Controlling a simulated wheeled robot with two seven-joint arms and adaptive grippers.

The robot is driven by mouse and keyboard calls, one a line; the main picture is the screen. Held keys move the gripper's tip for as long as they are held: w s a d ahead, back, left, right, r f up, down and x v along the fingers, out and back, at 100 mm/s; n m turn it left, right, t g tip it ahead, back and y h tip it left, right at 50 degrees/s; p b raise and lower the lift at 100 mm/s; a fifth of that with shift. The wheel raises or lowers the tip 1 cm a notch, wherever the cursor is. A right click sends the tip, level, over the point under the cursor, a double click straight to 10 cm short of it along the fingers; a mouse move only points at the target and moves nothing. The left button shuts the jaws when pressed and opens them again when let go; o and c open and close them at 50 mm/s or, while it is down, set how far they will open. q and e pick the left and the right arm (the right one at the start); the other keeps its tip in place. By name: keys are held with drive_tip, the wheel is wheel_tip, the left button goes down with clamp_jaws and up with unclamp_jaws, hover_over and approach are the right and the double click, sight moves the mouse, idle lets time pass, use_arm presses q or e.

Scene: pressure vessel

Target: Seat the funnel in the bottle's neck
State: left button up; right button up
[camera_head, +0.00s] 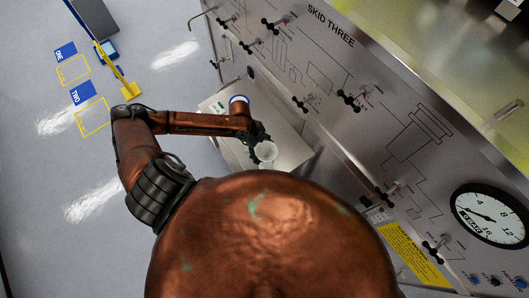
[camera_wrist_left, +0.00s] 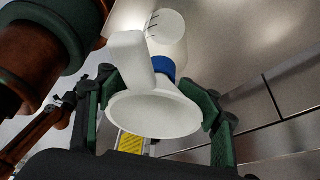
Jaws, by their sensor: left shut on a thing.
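My left gripper (camera_head: 257,137) is shut on the white funnel (camera_head: 266,151) at the right end of my left arm. In the left wrist view the green-padded fingers (camera_wrist_left: 153,100) stand either side of the funnel (camera_wrist_left: 155,118), whose wide round mouth faces the camera. A white block-like part (camera_wrist_left: 130,55) shows beside it. The bottle is white with dark marks (camera_wrist_left: 168,28) and a blue band (camera_wrist_left: 163,68), behind the funnel in that view. In the head view its blue ring (camera_head: 238,99) shows beyond the gripper, apart from the funnel. The funnel's stem is hidden. My right gripper is out of view.
A pale metal shelf (camera_head: 212,104) lies under the bottle, against the steel panel (camera_head: 330,75) with black valve handles and a gauge (camera_head: 490,215). Floor with yellow outlined squares (camera_head: 93,117) and a yellow post (camera_head: 130,90) lies left.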

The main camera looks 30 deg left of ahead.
use_arm(q)
drive_tip(key=shift+f, duration=0.25)
drive_tip(key=o, duration=1.4)
drive_tip(key=shift+o, duration=0.2)
drive_tip(key=v, duration=1.2)
